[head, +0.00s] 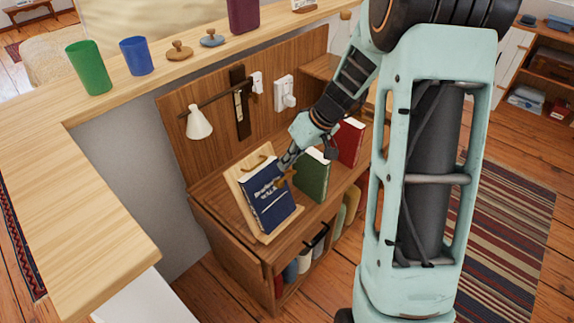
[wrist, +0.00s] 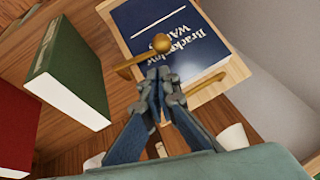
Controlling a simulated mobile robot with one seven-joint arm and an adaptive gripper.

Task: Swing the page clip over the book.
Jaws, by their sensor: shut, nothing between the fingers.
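A blue book (head: 268,200) with white lettering leans on a light wooden stand (head: 243,208); both also show in the wrist view, book (wrist: 155,20) and stand (wrist: 233,72). A brass page clip with a round knob (wrist: 160,43) sits at the book's side edge, its knob appearing over the cover's corner. Another slim clip (wrist: 205,84) lies along the stand beyond the book's edge; in the head view it is above the book (head: 258,164). My gripper (wrist: 160,73) is shut and empty, its tips right beside the knobbed clip. I cannot tell whether they touch.
A green book (head: 312,176) and a red book (head: 347,142) stand to the right on the same cabinet. A white lamp (head: 199,122) hangs from the back panel. A green cup (head: 88,68) and blue cup (head: 136,56) stand on the ledge behind.

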